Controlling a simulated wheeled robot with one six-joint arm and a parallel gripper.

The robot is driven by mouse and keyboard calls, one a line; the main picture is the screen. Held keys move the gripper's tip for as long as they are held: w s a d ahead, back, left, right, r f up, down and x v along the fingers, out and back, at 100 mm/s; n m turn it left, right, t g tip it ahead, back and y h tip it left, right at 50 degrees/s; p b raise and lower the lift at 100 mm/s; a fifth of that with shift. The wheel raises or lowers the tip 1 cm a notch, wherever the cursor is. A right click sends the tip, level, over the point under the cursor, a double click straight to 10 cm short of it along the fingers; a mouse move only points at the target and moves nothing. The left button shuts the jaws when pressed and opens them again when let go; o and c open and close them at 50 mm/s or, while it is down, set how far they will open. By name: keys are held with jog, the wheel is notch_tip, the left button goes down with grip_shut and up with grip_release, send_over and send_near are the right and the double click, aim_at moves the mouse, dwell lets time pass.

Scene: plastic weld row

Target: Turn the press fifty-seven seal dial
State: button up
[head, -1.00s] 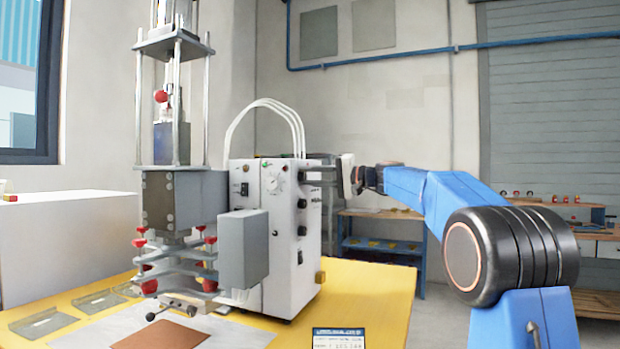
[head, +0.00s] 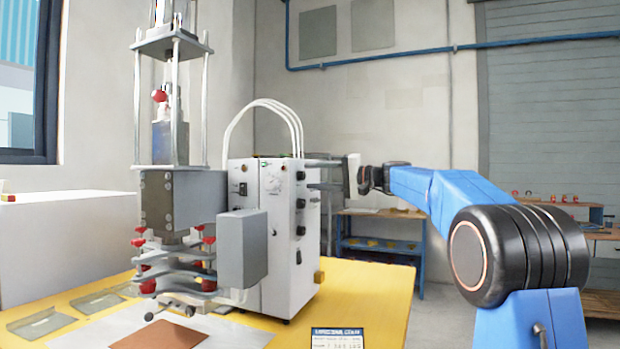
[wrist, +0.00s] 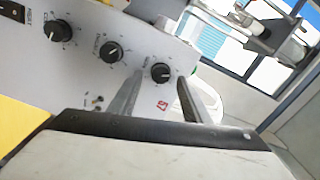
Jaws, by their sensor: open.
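The press's white control box (head: 288,250) stands on the yellow table. Its side panel carries black dials; in the wrist view they are a left dial (wrist: 60,31), a middle dial (wrist: 111,51) and a right dial (wrist: 160,72). A red "57" (wrist: 162,105) is printed near the right dial. The dials' small labels are too blurred to read surely. My gripper (wrist: 160,82) is open, its two fingers pointing at the panel on either side of the right dial, with nothing held. In the head view my gripper (head: 322,174) is at the box's upper right side; contact cannot be told.
The press column (head: 180,200) with its red knobs and grey clamps stands left of the box. White hoses (head: 262,103) arch over the box. A brown sheet (head: 160,334) lies in front on the yellow table (head: 365,290). A blue shelf (head: 380,245) stands behind.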

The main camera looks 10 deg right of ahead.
jog(key=v, duration=1.5)
jog(key=shift+s+d, duration=0.1)
jog(key=shift+d, duration=0.05)
jog(key=s+a+f+g+h, duration=0.1)
jog(key=s+a+f+h, duration=0.1)
jog(key=s+a+f, duration=0.35)
jog(key=s+a+f+g+h, duration=0.2)
jog(key=s+a+f+h, duration=0.1)
jog(key=s+f, duration=0.6)
jog(key=s+a+f+g+h, duration=0.1)
jog(key=s+a+f+h, duration=0.1)
jog(key=s+a+f, duration=0.45)
jog(key=s+d+f+n+g+h, duration=0.1)
jog(key=s+d+f+n+h, duration=0.1)
jog(key=s+f, duration=1)
jog(key=s+d+f+n+h, duration=0.2)
jog(key=s+d+f+h, duration=0.3)
jog(key=s+f, duration=0.8)
jog(key=shift+s+d+f+g+h, duration=0.3)
jog(key=shift+d+f+g, duration=0.1)
jog(key=shift+d, duration=0.1)
